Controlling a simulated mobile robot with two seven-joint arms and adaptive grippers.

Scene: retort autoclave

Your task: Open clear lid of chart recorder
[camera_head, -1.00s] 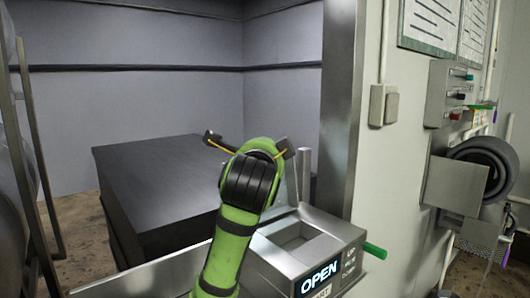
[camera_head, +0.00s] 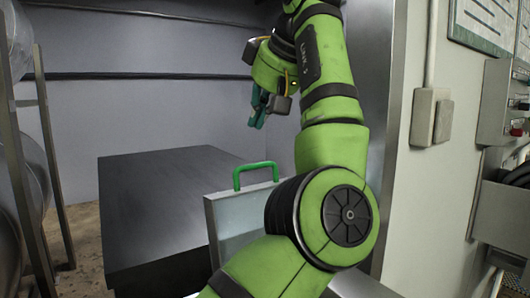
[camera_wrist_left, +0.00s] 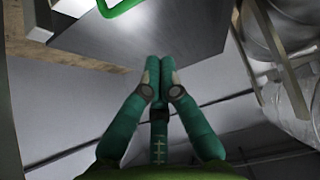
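A framed, see-through panel, which looks like the clear lid (camera_head: 236,217), stands upright left of my left arm's elbow in the head view. Its green handle (camera_head: 256,170) is on the top edge. My arm hides its right part and whatever lies below. The green handle also shows at the top edge of the left wrist view (camera_wrist_left: 122,5). My left gripper (camera_head: 258,107) is above the handle and apart from it, its teal fingers pointing down. In the left wrist view its fingertips (camera_wrist_left: 159,63) are together with nothing between them. My right gripper is out of view.
A dark flat-topped block (camera_head: 160,205) stands behind the panel, with its top bare. A grey metal post and wall (camera_head: 425,180) with a switch box (camera_head: 431,118) are close on the right. Metal-framed round vessels (camera_head: 22,140) stand at the left.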

